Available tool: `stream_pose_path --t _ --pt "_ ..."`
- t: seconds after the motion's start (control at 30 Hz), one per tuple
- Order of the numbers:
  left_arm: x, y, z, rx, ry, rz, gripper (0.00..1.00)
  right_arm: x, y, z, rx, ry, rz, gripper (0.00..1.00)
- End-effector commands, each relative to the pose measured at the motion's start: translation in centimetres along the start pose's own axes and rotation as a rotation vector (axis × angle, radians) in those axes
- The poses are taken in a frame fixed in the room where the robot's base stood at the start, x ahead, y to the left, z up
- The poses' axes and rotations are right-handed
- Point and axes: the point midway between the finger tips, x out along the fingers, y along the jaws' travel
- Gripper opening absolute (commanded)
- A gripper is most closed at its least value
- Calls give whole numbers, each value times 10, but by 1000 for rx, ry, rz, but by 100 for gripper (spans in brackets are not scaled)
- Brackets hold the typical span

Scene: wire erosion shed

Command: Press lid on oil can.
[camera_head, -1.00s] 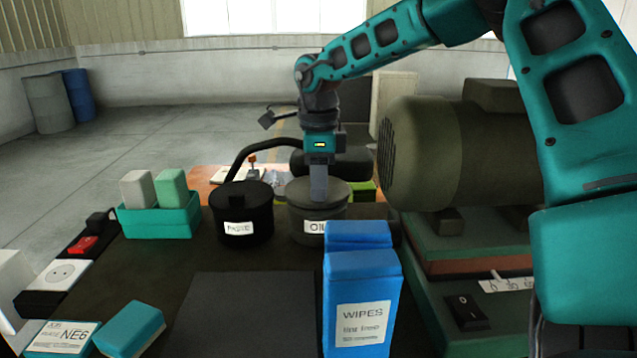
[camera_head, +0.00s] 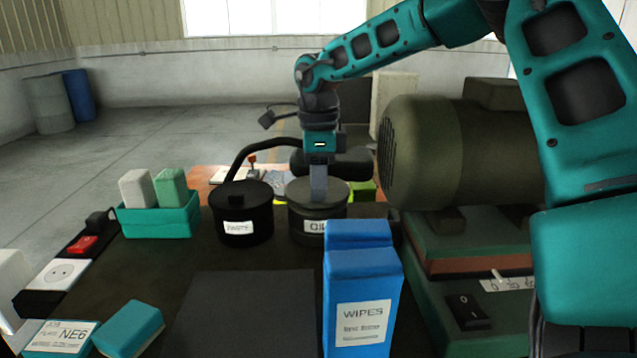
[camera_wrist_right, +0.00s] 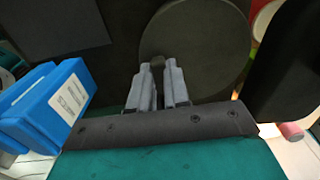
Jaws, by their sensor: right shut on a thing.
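The oil can (camera_head: 318,226) is a dark grey round can with a white "OIL" label, standing on the bench behind the blue wipes boxes. Its flat round lid (camera_head: 335,190) lies on the can's top; it also fills the upper middle of the right wrist view (camera_wrist_right: 208,35). My right gripper (camera_head: 319,196) points straight down onto the lid. In the right wrist view its two fingertips (camera_wrist_right: 159,68) are close together on the lid's small dark knob (camera_wrist_right: 158,62). Whether the lid is fully seated cannot be told. My left gripper is not in view.
A black lidded can (camera_head: 241,222) labelled "WASTE" stands close left of the oil can. Blue wipes boxes (camera_head: 362,290) stand in front. A large motor housing (camera_head: 450,150) is at the right. A teal tray (camera_head: 160,221) with two blocks is at the left. A dark mat (camera_head: 245,310) is clear.

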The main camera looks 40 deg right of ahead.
Motion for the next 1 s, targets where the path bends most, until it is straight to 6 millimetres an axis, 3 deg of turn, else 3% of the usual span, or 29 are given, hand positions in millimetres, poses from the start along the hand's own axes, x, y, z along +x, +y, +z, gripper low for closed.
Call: stream_pose_path --t 0.07,0.1,0.37,0.57,0.8,1.0 --pt "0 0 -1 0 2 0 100 0 0 0 0 0 -1 0" --pt "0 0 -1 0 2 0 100 0 0 0 0 0 -1 20" --pt "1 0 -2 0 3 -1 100 0 0 0 0 0 0 45" --pt "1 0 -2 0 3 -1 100 0 0 0 0 1 1 48" --pt "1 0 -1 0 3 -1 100 0 0 0 0 1 1 71" --pt "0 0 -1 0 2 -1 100 0 0 0 0 1 0 72"
